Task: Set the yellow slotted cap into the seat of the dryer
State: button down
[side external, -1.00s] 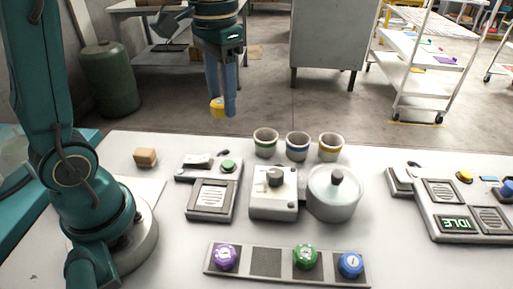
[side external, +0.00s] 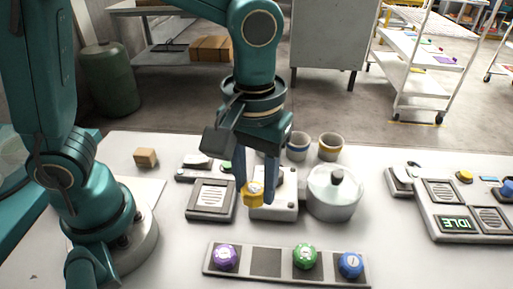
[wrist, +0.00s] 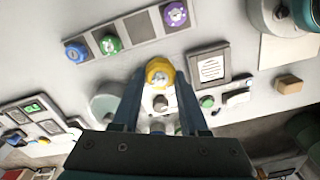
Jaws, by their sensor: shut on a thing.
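The yellow slotted cap (side external: 252,194) is held between the fingertips of my gripper (side external: 257,190), which is shut on it. In the wrist view the cap (wrist: 159,73) sits at the tips of my gripper (wrist: 158,82), slot side showing. I cannot tell for sure which unit is the dryer.
A strip (side external: 236,272) at the front holds purple (side external: 225,257), green (side external: 305,256) and blue (side external: 350,265) caps, with a bare dark square (side external: 266,262). A lidded pot (side external: 334,200), banded cups (side external: 329,147) and a wooden block (side external: 145,158) stand around.

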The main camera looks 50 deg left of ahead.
jog(key=s+d+f, duration=0.1)
jog(key=d+f, duration=0.1)
jog(key=d, duration=0.1)
jog(key=s+d+f, duration=0.2)
jog(key=d, duration=0.1)
jog(key=s+d+f, duration=0.2)
jog(key=d, duration=0.2)
jog(key=shift+s+f, duration=0.1)
jog(key=shift+f, duration=2.3)
jog(key=shift+f, duration=0.2)
jog(key=shift+c, duration=2.2)
grip_release()
jog(key=shift+r, duration=0.1)
